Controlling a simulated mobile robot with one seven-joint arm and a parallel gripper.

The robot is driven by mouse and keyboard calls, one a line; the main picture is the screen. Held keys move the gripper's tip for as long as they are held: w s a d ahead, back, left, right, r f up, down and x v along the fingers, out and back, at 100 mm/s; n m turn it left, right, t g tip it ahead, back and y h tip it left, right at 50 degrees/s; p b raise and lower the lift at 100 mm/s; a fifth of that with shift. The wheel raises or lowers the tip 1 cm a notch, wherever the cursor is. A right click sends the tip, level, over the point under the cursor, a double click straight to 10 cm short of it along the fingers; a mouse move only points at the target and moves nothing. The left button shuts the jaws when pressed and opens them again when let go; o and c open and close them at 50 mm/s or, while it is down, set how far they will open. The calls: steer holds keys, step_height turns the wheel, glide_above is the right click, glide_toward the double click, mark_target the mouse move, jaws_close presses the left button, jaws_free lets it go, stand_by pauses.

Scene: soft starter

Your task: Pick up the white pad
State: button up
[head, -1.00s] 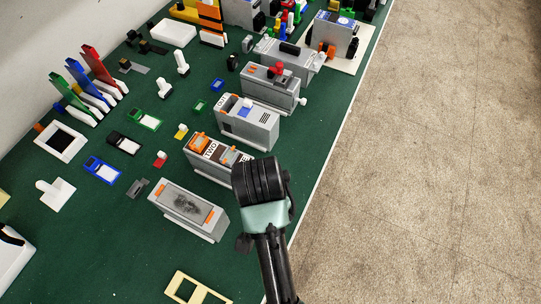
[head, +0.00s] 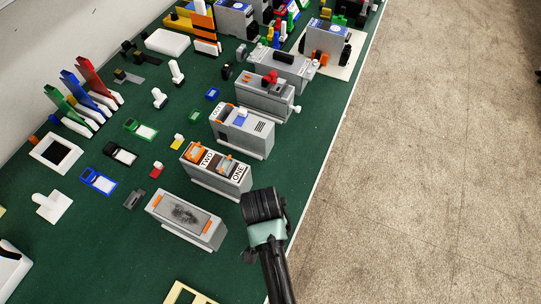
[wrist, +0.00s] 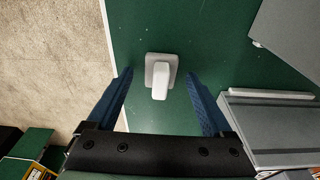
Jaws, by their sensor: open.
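The white pad (wrist: 160,68) lies on the green table in the wrist view, close to the table's edge. It has a square base and a raised white block on top. My gripper (wrist: 159,74) is open, with one blue finger to each side of the pad and clear gaps between. The fingers do not appear to touch it. In the head view my black arm end (head: 263,203) is above the table's right edge; its fingers are hidden, and I cannot make out this pad there.
Grey boxes stand near the pad, one at right (wrist: 270,120) and one at upper right (wrist: 290,35) in the wrist view. Another white piece with a handle (head: 53,207) lies far left in the head view. Bare floor (head: 430,160) is right of the table edge.

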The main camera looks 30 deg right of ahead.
jaws_close()
stand_by(0.3)
step_height(320, 180, up, 10)
steer(key=shift+r, duration=0.1)
stand_by(0.4)
